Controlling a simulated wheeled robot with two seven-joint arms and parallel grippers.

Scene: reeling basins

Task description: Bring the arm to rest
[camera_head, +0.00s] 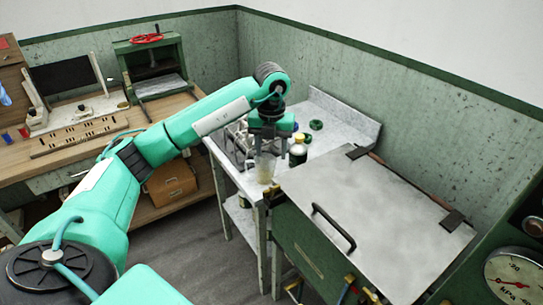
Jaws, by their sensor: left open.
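My left arm comes in from the lower left and reaches over the small grey table (228,172). My left gripper (267,150) points down at the end of the arm, above the table's front part. It is open. A pale, see-through beaker (264,168) stands on the table just below and between the fingers; whether they touch it I cannot tell. My right gripper is not in view.
A bottle with a yellow cap (298,151) and green round pieces (316,125) stand right of the gripper. A metal rack (236,143) is left of it. A lidded green basin (370,225) stands close on the right. A wooden workbench (170,105) is at left.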

